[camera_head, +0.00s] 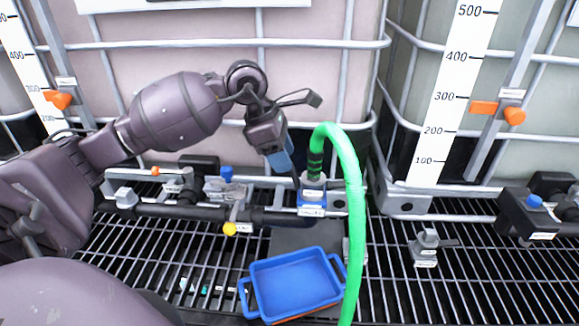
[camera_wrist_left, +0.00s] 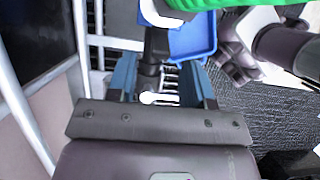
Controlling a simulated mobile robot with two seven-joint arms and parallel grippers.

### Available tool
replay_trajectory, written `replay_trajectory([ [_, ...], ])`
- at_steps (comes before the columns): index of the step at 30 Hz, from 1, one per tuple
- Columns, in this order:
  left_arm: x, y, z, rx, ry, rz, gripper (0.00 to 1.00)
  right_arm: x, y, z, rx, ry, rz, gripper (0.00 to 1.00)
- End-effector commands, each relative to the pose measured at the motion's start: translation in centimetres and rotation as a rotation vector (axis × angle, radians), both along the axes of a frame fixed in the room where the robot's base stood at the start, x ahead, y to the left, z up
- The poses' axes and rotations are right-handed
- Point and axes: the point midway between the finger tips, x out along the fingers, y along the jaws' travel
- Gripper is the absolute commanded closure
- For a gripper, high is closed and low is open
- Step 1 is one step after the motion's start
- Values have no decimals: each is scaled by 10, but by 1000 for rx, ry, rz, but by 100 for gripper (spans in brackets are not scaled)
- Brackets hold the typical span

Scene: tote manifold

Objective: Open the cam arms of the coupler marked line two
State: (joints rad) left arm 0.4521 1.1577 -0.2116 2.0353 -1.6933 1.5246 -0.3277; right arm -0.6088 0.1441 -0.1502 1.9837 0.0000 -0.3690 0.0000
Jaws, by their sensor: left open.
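A grey coupler (camera_head: 313,184) with a blue lower part joins the end of the green hose (camera_head: 352,190) to the black manifold pipe (camera_head: 160,211). White labels sit on and below it, too small to read, so I cannot confirm the line two mark. Its cam arms are not clearly visible. My left gripper (camera_head: 281,163) points down just left of the coupler and hose end, apart from the hose. In the left wrist view its blue fingers (camera_wrist_left: 160,68) stand wide apart, with a dark pipe part and a white piece visible between them. My right gripper is not identifiable.
A blue tray (camera_head: 258,296) sits in front of the manifold. Valves with a blue knob (camera_head: 226,173) and a yellow knob (camera_head: 230,229) stand to the left. A loose grey fitting (camera_head: 425,247) sits on the grating at right. Caged totes stand behind.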

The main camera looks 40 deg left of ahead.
Motion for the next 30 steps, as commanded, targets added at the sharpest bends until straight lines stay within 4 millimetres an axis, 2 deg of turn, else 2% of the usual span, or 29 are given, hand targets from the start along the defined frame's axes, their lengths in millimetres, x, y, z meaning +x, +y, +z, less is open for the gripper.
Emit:
replay_trajectory([
  [3,3,-6,-16,-3,1,0,53,5,1,2,0,-10,2,59],
  [7,6,-9,-27,-3,0,1,53,9,1,5,0,-20,4,59],
  [20,7,-12,-33,-1,0,1,55,8,1,7,0,-21,5,59],
  [28,7,-12,-33,-1,0,1,96,0,0,1,1,-3,0,59],
  [30,7,-12,-33,-1,0,1,100,-1,0,0,2,0,-1,59],
])
